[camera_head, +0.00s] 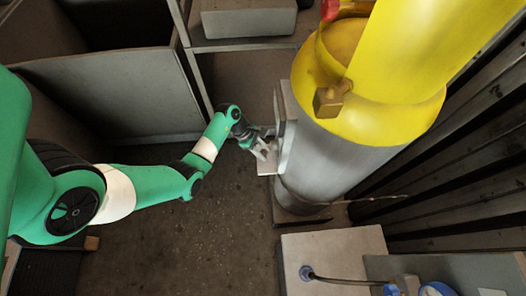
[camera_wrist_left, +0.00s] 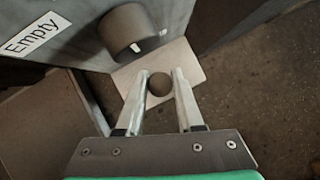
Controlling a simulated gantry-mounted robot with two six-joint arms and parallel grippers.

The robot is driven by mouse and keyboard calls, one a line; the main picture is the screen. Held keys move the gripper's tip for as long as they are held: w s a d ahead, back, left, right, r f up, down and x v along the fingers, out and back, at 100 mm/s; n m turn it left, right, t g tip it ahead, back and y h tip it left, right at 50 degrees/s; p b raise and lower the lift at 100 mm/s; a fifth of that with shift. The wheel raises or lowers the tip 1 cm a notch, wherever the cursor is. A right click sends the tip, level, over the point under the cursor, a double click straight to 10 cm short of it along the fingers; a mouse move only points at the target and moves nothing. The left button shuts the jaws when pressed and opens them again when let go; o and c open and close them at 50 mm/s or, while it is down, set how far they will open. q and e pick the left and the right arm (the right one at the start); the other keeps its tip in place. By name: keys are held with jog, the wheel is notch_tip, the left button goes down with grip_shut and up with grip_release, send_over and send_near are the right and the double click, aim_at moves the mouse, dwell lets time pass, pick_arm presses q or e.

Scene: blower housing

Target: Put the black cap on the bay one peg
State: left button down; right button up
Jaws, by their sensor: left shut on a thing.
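My left gripper (camera_head: 264,150) is beside a grey panel on the yellow and silver cylinder's left side. In the left wrist view its fingers (camera_wrist_left: 159,84) are shut on a small dark round thing, which looks like the black cap (camera_wrist_left: 158,86). A pale plate (camera_wrist_left: 181,58) shows beyond and below it. A thick dark cylinder (camera_wrist_left: 122,32) sticks out from the grey panel above the fingertips, apart from the cap. I cannot tell whether this is the bay one peg. My right gripper is in neither view.
The panel carries a white "Empty" label (camera_wrist_left: 35,33). The large yellow and silver cylinder (camera_head: 340,150) stands to the right of the gripper. A pale block (camera_head: 335,250) with a hose sits at lower right. Open floor (camera_head: 190,240) lies below the arm.

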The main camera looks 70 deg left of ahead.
pick_arm(q)
jog(key=shift+f+b, duration=0.7)
jog(key=shift+f, duration=0.25)
jog(key=shift+c, duration=2.3)
grip_release()
jog(key=p+v, duration=0.3)
jog(key=v, duration=0.8)
jog(key=shift+a+r+p, duration=0.15)
jog(key=shift+r+p, duration=0.15)
jog(key=shift+p, duration=0.1)
